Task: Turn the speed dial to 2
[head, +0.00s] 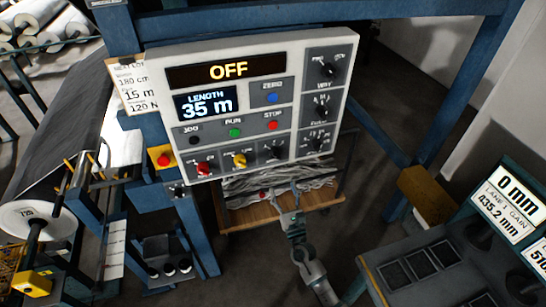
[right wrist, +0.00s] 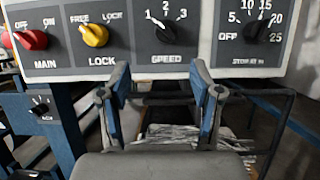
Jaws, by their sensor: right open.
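The speed dial (right wrist: 172,32) is a black knob under the numbers 1, 2 and 3 in the right wrist view; its white mark points up-left, toward 1. In the head view the speed dial (head: 275,152) sits in the bottom row of the white control panel (head: 248,43). My right gripper (head: 284,190) is open and empty, just below the panel. In the right wrist view its fingers (right wrist: 160,78) stand apart below the dial, not around it. My left gripper is not in view.
The red main knob (right wrist: 32,38) and yellow lock knob (right wrist: 94,34) are left of the dial; the stop knob (right wrist: 262,28) is right. The panel's display (head: 229,71) reads OFF. A wooden cart (head: 240,214) with grey strips stands below. A blue post (head: 193,225) is at left.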

